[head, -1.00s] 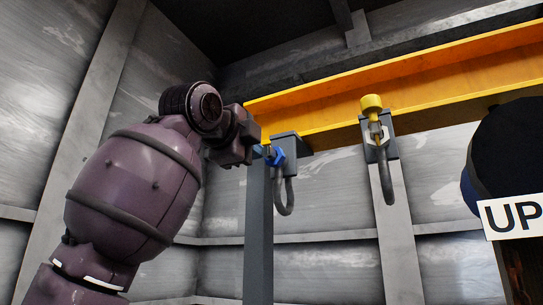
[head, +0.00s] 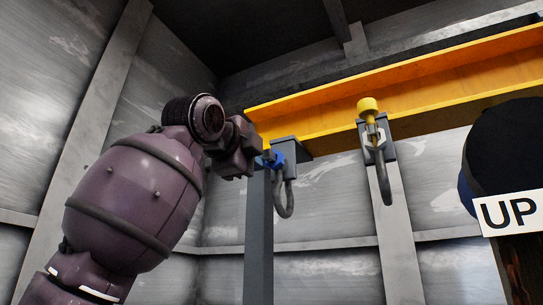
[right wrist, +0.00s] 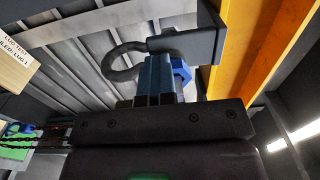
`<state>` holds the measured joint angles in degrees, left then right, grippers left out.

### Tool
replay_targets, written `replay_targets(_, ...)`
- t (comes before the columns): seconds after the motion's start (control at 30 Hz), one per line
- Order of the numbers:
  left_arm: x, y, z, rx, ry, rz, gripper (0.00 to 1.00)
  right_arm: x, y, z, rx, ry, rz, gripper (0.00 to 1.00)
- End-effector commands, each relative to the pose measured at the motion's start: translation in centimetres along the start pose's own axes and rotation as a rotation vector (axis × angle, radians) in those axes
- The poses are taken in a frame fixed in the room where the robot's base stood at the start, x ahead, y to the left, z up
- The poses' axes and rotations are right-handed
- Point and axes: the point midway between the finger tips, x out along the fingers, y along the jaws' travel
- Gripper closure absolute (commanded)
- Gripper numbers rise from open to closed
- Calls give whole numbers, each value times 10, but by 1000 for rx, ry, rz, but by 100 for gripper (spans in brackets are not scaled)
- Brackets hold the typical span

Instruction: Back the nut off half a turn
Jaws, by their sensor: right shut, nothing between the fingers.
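The blue nut (head: 277,159) is at the left lug (head: 290,150), a grey block with a hanging shackle (head: 285,200) under the left end of the yellow beam. My right gripper (head: 264,160) is beside it on the left, partly covering it. In the right wrist view the shut fingers (right wrist: 154,78) of my right gripper stand in front of the blue nut (right wrist: 181,74), which shows at their right side. Nothing is between the fingers. Whether they touch the nut, I cannot tell. My left gripper is not in view.
The yellow beam (head: 400,85) runs above the lugs. A second lug with a pale hex nut (head: 374,140), a yellow cap (head: 368,104) and a shackle (head: 383,180) is to the right. A dark round object with an "UP" sign (head: 508,212) is at far right.

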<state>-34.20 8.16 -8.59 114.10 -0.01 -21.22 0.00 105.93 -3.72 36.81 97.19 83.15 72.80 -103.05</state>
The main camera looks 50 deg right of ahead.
Motion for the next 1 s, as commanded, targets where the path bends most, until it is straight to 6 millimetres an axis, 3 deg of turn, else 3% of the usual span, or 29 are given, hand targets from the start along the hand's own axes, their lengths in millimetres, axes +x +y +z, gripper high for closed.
replay_targets(0.03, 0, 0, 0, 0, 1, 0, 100, 6, 7, 1, -2, 3, 19, 100)
replay_targets(0.67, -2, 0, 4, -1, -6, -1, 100, 5, 10, 10, -4, 0, 17, 100)
replay_targets(1.0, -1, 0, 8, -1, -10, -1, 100, -24, 7, 10, -3, -3, 11, 100)
